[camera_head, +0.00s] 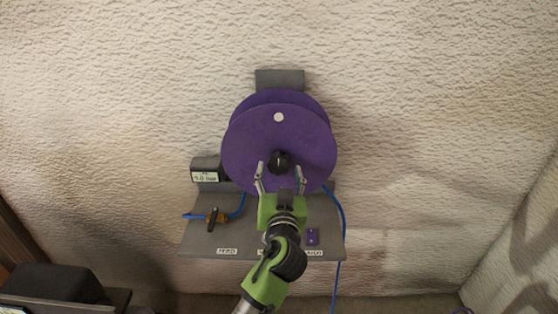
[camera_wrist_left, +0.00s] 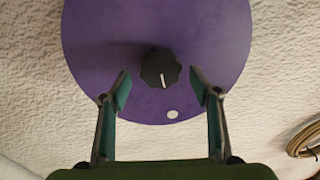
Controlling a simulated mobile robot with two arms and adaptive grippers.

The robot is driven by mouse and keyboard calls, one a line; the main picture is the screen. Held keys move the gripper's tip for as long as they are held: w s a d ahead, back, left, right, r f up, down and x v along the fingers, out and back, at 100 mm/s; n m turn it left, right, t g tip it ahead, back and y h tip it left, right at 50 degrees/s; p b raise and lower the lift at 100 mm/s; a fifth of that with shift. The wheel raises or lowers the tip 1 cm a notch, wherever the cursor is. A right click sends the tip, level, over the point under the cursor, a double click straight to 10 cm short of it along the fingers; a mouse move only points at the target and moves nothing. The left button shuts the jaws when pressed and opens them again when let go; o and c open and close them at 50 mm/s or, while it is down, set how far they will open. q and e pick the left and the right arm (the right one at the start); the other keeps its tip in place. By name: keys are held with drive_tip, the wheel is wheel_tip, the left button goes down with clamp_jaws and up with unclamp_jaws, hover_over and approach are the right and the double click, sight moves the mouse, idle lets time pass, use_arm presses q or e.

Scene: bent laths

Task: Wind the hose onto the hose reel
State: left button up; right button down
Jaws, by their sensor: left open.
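The purple hose reel (camera_head: 250,145) stands against the wall, its round disc facing me. A black knob (camera_head: 279,162) sits on the disc, and a white dot (camera_head: 278,117) is near the disc's upper edge. The blue hose (camera_head: 343,215) runs from the reel's right side over the shelf edge and down towards the floor. My left gripper (camera_head: 280,172) is open, its fingers on either side of the knob. In the left wrist view the black knob (camera_wrist_left: 160,68) lies between and beyond the fingertips, with gaps showing on both sides. The right gripper is not in view.
A grey shelf (camera_head: 200,240) carries a brass valve (camera_head: 218,216) with a short blue hose at left and a small purple part (camera_head: 312,237) at right. A dark labelled box (camera_head: 205,168) is left of the reel. A tan coil (camera_wrist_left: 305,138) shows in the wrist view.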

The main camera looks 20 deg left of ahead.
sight(278, 166)
use_arm(q)
drive_tip(key=shift+x, duration=1.85)
drive_tip(key=c, duration=1.6)
drive_tip(key=shift+a, duration=0.1)
